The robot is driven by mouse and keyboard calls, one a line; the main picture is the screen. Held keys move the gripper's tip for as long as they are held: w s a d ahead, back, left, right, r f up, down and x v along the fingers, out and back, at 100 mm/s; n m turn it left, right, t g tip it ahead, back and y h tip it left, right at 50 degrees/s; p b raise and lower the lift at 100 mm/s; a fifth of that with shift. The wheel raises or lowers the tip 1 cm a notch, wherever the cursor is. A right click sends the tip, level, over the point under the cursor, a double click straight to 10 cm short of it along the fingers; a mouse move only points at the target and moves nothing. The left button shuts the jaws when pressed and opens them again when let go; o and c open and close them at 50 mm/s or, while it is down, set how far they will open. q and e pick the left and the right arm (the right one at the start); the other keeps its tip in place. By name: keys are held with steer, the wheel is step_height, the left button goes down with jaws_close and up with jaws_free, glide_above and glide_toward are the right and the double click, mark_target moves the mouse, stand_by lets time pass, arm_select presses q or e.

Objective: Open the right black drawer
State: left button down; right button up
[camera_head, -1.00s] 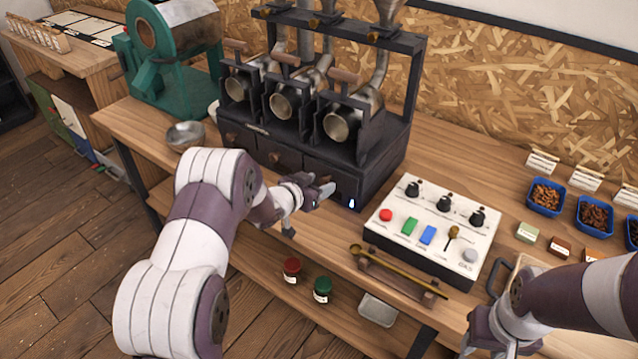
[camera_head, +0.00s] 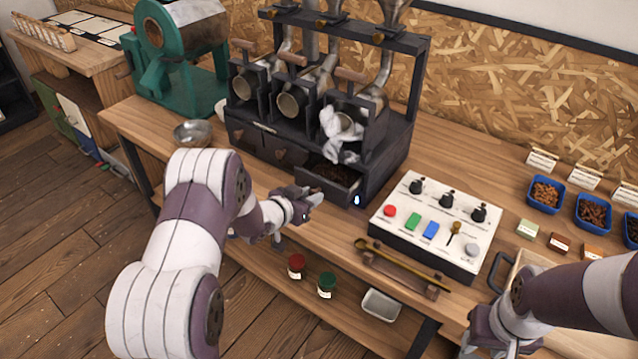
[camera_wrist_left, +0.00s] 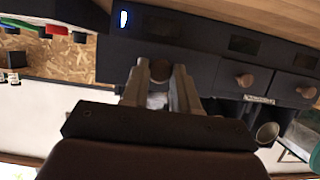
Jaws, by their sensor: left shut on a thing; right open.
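The right black drawer (camera_head: 343,194) of the black roaster unit (camera_head: 392,150) is pulled out and shows dark brown contents. My left gripper (camera_head: 314,198) is at its front, shut on the round knob. The knob (camera_wrist_left: 160,70) shows between the two fingers in the left wrist view, where the gripper (camera_wrist_left: 160,84) comes in from below. The other two drawers, middle (camera_head: 290,153) and left (camera_head: 238,133), are closed. My right gripper (camera_head: 490,345) is low at the right front, open and apart from the drawer; its fingertips are partly out of view.
White vapour (camera_head: 338,135) rises over the right drum. A control panel (camera_head: 435,225) with buttons stands right of the drawer, and a long spoon (camera_head: 400,265) lies before it. A metal bowl (camera_head: 192,133) stands left. Two jars are on the lower shelf (camera_head: 350,310).

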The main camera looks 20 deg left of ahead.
arm_select(q)
steer(key=s, duration=0.1)
steer(key=s+a, duration=0.1)
steer(key=s, duration=0.1)
steer(key=s+a+p, duration=0.1)
steer(key=s, duration=0.1)
steer(key=shift+s, duration=0.15)
steer(key=c, duration=0.9)
jaws_free()
steer(key=shift+d, duration=0.1)
steer(key=shift+o, duration=0.2)
arm_select(e)
steer(key=shift+w+r, duration=0.25)
steer(key=shift+r, duration=0.35)
arm_select(q)
steer(key=v, duration=1.2)
steer(key=shift+s+r, duration=0.15)
